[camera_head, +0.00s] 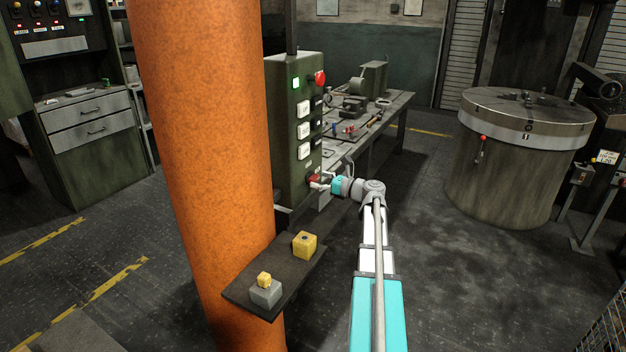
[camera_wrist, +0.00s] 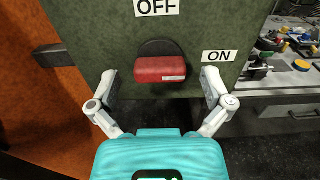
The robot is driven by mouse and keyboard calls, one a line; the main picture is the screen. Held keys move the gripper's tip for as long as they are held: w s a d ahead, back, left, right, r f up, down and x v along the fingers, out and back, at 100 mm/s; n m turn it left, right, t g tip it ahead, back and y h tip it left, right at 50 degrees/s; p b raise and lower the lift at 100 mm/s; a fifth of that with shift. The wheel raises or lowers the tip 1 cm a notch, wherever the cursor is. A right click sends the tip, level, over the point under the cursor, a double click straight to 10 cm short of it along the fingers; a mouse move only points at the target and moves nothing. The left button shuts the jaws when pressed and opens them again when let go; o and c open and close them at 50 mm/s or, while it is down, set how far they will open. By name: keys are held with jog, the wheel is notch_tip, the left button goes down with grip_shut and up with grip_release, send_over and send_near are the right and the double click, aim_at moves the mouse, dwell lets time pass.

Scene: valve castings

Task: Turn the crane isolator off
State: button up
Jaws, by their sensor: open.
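The crane isolator is a red handle (camera_wrist: 160,69) on a dark round plate, low on a green cabinet (camera_head: 290,165). In the wrist view an OFF label (camera_wrist: 157,7) is above the handle and an ON label (camera_wrist: 219,56) is to its right. My gripper (camera_wrist: 160,88) is open, with one finger on each side of the handle and visible gaps between. In the head view my gripper (camera_head: 325,182) is at the cabinet's lower front and partly covers the red handle (camera_head: 314,177).
An orange pillar (camera_head: 205,150) stands close left of the cabinet. A dark shelf (camera_head: 272,285) with yellow and grey blocks juts out below. A workbench (camera_head: 385,115) with tools is behind on the right. A round machine (camera_head: 520,150) stands farther right, with open floor between.

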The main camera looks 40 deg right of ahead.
jog(key=shift+x, duration=0.85)
jog(key=shift+c, duration=0.3)
